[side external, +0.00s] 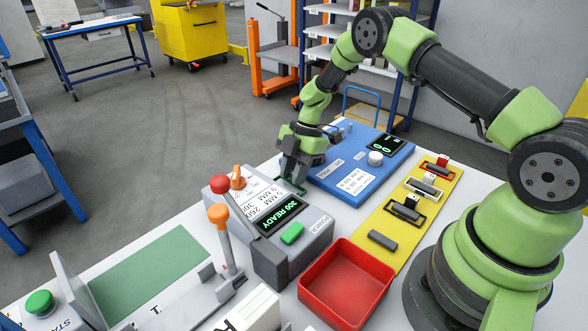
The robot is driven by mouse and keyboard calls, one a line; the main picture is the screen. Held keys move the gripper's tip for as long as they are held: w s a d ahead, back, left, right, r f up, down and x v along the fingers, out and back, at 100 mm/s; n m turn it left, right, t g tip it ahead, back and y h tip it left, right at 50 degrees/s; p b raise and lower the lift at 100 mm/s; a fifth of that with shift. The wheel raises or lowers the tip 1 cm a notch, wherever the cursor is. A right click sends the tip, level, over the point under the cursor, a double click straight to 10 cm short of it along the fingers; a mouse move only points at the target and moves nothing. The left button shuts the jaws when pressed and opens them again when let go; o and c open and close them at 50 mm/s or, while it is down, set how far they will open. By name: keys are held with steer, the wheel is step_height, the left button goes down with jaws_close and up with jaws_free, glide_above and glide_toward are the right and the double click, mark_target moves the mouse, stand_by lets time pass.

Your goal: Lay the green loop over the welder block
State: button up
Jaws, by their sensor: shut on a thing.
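My gripper (291,180) points down just behind the grey machine with the "200 READY" display (279,215), left of the blue panel. It is shut on the green loop (301,188), of which only a dark green part shows at the fingertips. The rest of the loop is hidden by the fingers and the machine. I cannot tell for sure which part is the welder block; this grey machine, with orange and red knobs and a lever, may carry it. Whether the loop touches anything there is hidden.
A red tray (345,287) stands in front. A blue panel (335,168) lies behind. A green mat (150,262) is at left.

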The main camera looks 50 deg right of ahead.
steer(key=shift+f, duration=0.35)
steer(key=o, duration=1)
steer(key=shift+a+r+v, duration=0.15)
steer(key=shift+a+v, duration=0.25)
steer(key=shift+v, duration=2.35)
steer(key=shift+a+r+v, duration=0.15)
steer(key=shift+a+v, duration=0.25)
steer(key=shift+v, duration=2.35)
steer(key=shift+a+r+v, duration=0.2)
steer(key=shift+a+v, duration=0.2)
steer(key=shift+v, duration=2.3)
